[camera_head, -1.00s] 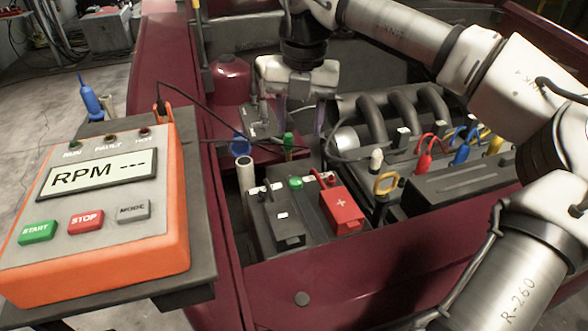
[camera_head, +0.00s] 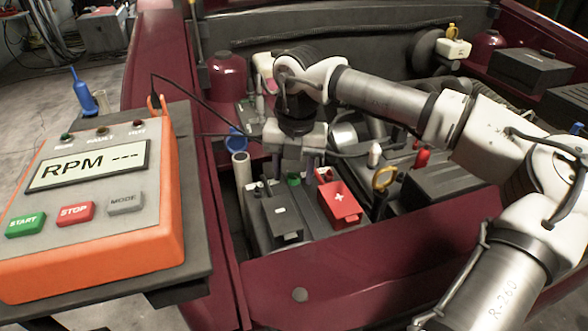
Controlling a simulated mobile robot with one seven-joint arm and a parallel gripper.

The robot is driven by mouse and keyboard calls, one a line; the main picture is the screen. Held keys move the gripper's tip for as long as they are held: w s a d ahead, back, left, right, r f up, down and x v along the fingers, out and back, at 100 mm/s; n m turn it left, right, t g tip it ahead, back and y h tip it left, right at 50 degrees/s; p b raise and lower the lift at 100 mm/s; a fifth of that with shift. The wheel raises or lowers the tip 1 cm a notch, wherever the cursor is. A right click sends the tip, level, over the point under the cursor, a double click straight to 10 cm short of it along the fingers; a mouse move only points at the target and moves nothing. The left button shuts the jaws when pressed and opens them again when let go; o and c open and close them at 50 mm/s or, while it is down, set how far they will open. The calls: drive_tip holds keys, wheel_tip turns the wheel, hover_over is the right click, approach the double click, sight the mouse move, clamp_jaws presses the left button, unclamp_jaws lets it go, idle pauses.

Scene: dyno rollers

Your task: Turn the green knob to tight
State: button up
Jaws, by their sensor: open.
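A small green knob (camera_head: 293,179) shows on top of the battery, between the black minus cover (camera_head: 282,216) and the red plus cover (camera_head: 340,204). My gripper (camera_head: 293,172) points down just over the knob. Its two dark fingers are apart, one on either side of the knob in the picture. I cannot tell whether they touch it or how far above it they are. The gripper hides part of the area behind the knob. No mark showing how tight the knob is can be made out.
An orange RPM box (camera_head: 95,215) stands on a dark stand at left. A pale upright tube (camera_head: 241,172) is left of the gripper. A yellow ring handle (camera_head: 384,178) and dark engine parts lie to the right. The red car body edge (camera_head: 350,285) runs in front.

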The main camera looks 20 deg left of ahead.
drive_tip(key=c, duration=1)
